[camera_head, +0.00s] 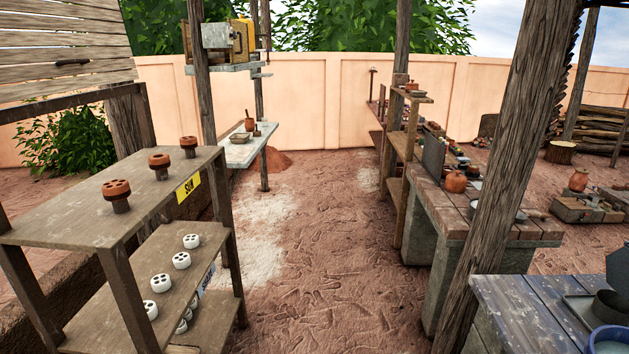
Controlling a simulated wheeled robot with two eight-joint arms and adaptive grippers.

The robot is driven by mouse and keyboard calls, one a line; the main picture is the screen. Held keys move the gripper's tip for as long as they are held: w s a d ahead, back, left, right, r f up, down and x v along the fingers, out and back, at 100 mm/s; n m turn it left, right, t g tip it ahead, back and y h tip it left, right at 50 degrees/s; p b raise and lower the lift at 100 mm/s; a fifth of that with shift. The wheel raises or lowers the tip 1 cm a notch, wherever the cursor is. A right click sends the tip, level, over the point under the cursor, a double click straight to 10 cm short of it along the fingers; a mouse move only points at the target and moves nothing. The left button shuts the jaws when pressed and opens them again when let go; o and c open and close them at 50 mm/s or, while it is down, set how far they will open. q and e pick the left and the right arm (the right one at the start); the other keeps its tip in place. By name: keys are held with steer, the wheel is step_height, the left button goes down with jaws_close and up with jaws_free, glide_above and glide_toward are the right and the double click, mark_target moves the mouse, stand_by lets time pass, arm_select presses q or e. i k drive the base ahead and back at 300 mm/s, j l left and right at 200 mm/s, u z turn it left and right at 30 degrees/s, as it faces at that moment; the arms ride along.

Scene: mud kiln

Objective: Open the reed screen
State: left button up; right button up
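A panel of pale horizontal slats (62,38) fills the upper left corner and may be the reed screen. Its left and top parts run out of the picture. A dark handle (72,63) sits on its lower part. A dark wooden rail (60,104) runs below the panel, and a post (131,122) stands at its right end. Neither of my grippers is in view.
A wooden shelf (75,208) with brown and white pieces and a yellow sign stands at the front left, before the panel. A brick-topped bench (455,212), a leaning post (510,160) and a dark table (520,315) stand right. The dirt floor (325,240) between is clear.

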mark_target(244, 42)
steer(key=i, duration=1.2)
steer(key=i+z, duration=0.15)
steer(key=i, duration=1.1)
steer(key=i+u, duration=0.1)
steer(key=i, duration=0.65)
steer(key=i+l+u, duration=0.15)
steer(key=i, duration=0.6)
steer(key=i+l+u, duration=0.1)
steer(key=i, duration=0.65)
